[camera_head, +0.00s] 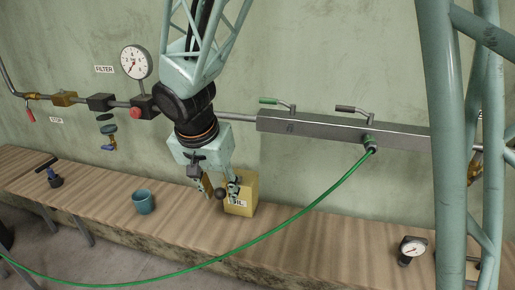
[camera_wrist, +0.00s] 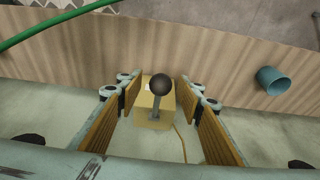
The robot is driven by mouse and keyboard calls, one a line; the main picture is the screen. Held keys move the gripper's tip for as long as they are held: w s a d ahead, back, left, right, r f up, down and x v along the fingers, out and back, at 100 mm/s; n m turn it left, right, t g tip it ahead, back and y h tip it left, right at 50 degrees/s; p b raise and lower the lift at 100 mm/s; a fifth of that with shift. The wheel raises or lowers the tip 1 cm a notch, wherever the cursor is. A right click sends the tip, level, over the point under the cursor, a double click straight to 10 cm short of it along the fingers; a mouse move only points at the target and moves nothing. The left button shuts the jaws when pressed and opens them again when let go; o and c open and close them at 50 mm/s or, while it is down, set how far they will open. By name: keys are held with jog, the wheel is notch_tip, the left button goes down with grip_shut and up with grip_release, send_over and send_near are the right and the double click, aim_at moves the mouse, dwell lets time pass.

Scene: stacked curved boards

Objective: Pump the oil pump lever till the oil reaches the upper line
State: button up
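The oil pump is a yellow box (camera_head: 246,187) on the wooden bench, with a label partly reading "IL". Its lever has a dark ball knob (camera_wrist: 162,84) on a grey rod (camera_wrist: 155,108), and the knob also shows in the head view (camera_head: 219,193). My gripper (camera_head: 218,190) is open at the pump. In the wrist view its wood-coloured finger pads (camera_wrist: 160,122) stand on both sides of the lever, with gaps between them and the knob. I cannot make out an oil level or an upper line in either view.
A green hose (camera_head: 300,215) hangs in front of the bench from the metal manifold (camera_head: 320,126). A loose gauge (camera_head: 412,248) lies at the right. Pipes and a wall gauge (camera_head: 136,62) are behind.

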jog(key=shift+p+v, duration=1)
jog(key=shift+v, duration=2.3)
